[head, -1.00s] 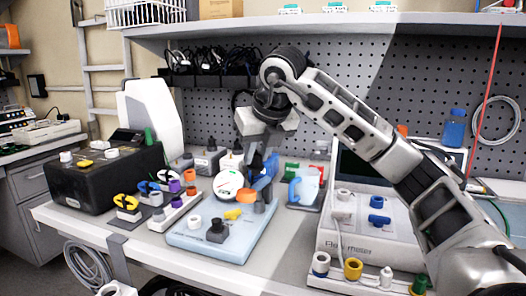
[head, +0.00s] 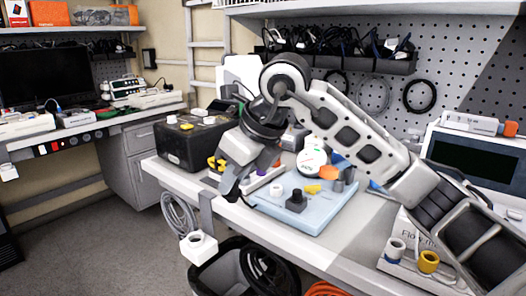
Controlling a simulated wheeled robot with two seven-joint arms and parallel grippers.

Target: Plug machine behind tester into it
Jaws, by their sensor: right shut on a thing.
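The tester, a light blue board (head: 318,215) with a round white gauge (head: 311,162) and several fittings, sits on the bench at centre. A small grey machine (head: 294,138) stands behind it, partly hidden by my right arm. My right gripper (head: 232,190) is left of the board, above the bench's front edge, pointing down. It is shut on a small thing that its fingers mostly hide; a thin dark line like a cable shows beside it. I cannot tell which plug this is. My left gripper is not in view.
A black box (head: 188,146) with fittings stands left of the gripper. A bin (head: 222,278) with cables is below the bench. A shelf and pegboard are behind.

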